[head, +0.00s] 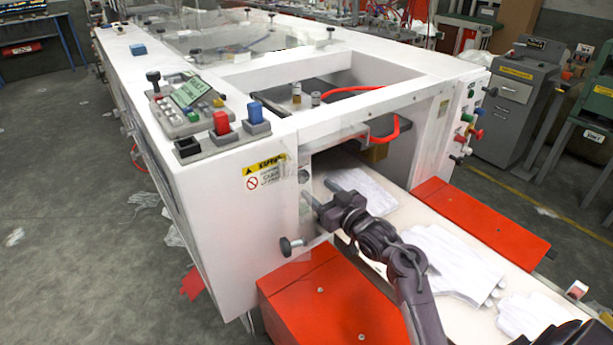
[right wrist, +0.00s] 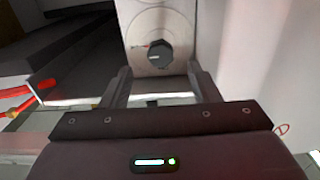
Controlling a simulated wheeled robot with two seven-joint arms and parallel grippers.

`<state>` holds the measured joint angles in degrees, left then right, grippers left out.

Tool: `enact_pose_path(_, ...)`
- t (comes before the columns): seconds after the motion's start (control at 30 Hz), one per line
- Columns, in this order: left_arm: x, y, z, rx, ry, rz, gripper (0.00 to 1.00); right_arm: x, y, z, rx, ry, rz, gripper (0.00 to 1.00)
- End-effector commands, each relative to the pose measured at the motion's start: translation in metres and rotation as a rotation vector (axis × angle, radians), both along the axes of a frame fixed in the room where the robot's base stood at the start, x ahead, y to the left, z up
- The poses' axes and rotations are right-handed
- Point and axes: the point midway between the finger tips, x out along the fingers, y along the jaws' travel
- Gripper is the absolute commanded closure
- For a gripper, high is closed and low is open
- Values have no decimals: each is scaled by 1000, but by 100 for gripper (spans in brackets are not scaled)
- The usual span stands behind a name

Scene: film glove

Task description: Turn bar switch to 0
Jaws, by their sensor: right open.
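The bar switch (right wrist: 158,54) is a dark round knob with a short pale mark, set on a white panel in the right wrist view. In the head view it shows as a small dark disc (head: 303,176) on the white machine's end face. My right gripper (head: 322,194) is open and empty close to that face, its fingers toward the panel. In the right wrist view the fingers (right wrist: 160,72) stand apart, with the knob beyond and between their tips; I see no contact. The 0 marking is too small to read. My left gripper is not in view.
A black clamp knob (head: 290,245) sticks out below the switch. The white machine (head: 230,190) has a button panel (head: 190,105) on top. White gloves (head: 445,260) lie on the conveyor beside my right arm, between red covers (head: 480,222). A red hose (head: 392,128) runs inside the opening.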

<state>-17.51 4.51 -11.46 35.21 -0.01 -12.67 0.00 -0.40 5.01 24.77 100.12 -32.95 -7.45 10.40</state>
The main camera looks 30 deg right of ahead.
Motion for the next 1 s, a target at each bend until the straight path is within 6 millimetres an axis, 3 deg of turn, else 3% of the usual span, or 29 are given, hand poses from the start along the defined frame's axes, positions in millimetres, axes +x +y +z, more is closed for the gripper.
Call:
enact_pose_path(0.1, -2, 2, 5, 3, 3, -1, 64, 22, 4, 3, 2, -2, 2, 45)
enact_pose_path(0.3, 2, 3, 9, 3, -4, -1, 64, 46, 7, 2, 1, -2, 0, 45)
enact_pose_path(0.67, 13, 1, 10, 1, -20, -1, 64, 52, 8, 0, 0, -1, 1, 45)
enact_pose_path(1.0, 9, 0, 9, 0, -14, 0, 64, 52, 8, 0, 0, 0, 1, 88)
